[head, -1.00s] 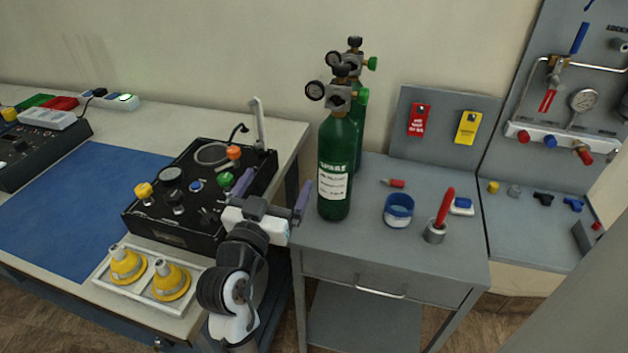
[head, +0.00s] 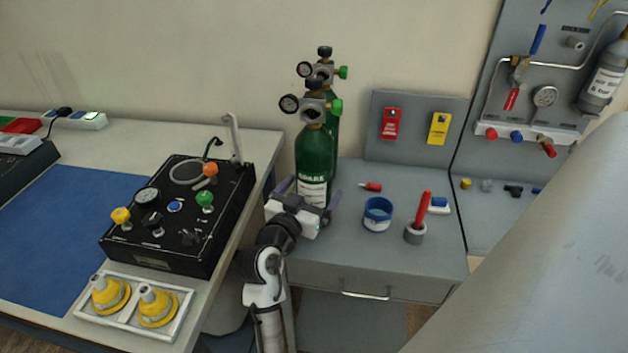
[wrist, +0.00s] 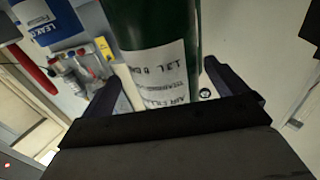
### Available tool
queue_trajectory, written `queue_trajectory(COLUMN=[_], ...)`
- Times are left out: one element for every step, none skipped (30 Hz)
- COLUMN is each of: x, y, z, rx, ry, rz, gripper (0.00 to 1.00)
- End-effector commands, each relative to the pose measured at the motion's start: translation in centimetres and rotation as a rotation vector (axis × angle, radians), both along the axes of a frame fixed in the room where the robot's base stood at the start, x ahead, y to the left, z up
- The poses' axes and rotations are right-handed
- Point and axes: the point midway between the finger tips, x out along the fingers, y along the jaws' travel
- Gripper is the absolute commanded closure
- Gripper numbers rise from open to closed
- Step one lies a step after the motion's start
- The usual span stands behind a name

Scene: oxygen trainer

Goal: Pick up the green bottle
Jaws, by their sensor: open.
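Two green bottles with regulators and gauges stand upright on the grey cabinet. The front green bottle (head: 314,158) has a white label reading "SPARE"; the rear one (head: 333,128) is partly hidden behind it. My gripper (head: 308,190) is at the lower part of the front bottle, its purple fingers on either side of it. In the wrist view the same bottle (wrist: 152,25) stands between the two dark fingers, with gaps showing beside it. The jaws are open around the bottle and not closed on it.
The grey cabinet top (head: 345,235) carries a blue-and-white tape roll (head: 377,214), a red-handled tool in a cup (head: 420,215) and a small red item (head: 371,187). A black control box (head: 180,215) stands on the bench to the left.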

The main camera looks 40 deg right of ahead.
Motion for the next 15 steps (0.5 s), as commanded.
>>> queue_trajectory(x=[0.4,0.7,1.1,1.4,1.6,1.8,2.0,2.1,2.2,2.3,2.3,2.4,2.4,2.4,2.4], y=[-0.7,-1.0,-1.5,-1.8,-2.2,-2.7,-3.0,-3.2,-3.4,-3.6,-3.7,-3.7,-3.7,-3.7,-3.7], z=[0.3,0.3,0.1,0.1,0.0,0.0,0.0,-0.1,-0.1,-0.2,-0.2,-0.3,-0.3,-0.3,-0.3], rx=[0.000,-0.001,0.000,0.000,-0.001,-0.003,-0.002,0.000,0.000,0.000,0.000,0.000,0.000,0.000,0.000], ry=[0.002,0.003,0.003,0.002,0.003,0.001,0.001,0.001,0.000,0.000,0.000,0.000,-0.001,-0.001,-0.001], rz=[-0.002,-0.002,-0.003,-0.003,-0.003,-0.002,-0.001,-0.001,-0.001,0.000,0.000,0.000,0.000,0.001,0.001], gripper=[0.03,0.03,0.03,0.03,0.03,0.03,0.03,0.03,0.03,0.03,0.03,0.03,0.03,0.03,0.03])
